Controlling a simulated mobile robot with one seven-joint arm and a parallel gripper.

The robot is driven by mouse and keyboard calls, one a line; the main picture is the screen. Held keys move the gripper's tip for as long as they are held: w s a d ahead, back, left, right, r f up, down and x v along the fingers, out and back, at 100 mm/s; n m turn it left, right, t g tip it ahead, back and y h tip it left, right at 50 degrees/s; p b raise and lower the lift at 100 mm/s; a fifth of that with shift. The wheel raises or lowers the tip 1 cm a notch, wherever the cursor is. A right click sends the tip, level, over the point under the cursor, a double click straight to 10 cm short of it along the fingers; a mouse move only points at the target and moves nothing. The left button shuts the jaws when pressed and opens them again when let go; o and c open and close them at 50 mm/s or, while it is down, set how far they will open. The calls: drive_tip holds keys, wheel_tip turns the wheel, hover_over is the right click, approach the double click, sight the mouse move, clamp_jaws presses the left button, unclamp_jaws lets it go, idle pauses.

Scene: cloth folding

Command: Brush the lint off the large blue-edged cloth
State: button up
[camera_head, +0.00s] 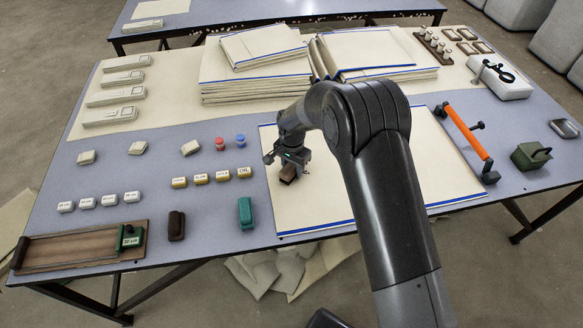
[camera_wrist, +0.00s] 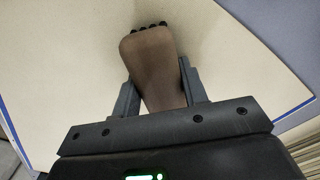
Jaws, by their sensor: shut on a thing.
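The large cream cloth (camera_head: 310,211) with blue edges lies flat on the table, partly hidden behind my arm. My gripper (camera_head: 289,172) is over the left part of this cloth. It is shut on a brown brush (camera_head: 288,175). In the wrist view the brush (camera_wrist: 153,65) sits between the two fingers of my gripper (camera_wrist: 158,92), with dark bristle tufts at its far end. The cloth (camera_wrist: 65,70) fills most of the wrist view behind it. I cannot tell whether the bristles touch the cloth. No lint is clear enough to make out.
Stacks of folded blue-edged cloths (camera_head: 258,88) stand at the back. An orange-handled bar tool (camera_head: 466,132) lies right of the cloth, near a green box (camera_head: 531,156). A dark brown block (camera_head: 176,226) and a teal block (camera_head: 245,213) stand left of it.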

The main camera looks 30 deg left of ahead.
sight(312, 171)
drive_tip(key=shift+w+d, duration=2.2)
drive_tip(key=shift+s+a, duration=2.8)
drive_tip(key=shift+s, duration=0.05)
drive_tip(key=shift+w+d, duration=3.05)
drive_tip(key=shift+w, duration=0.05)
wheel_tip(312, 171, up, 8)
drive_tip(key=shift+r, duration=0.1)
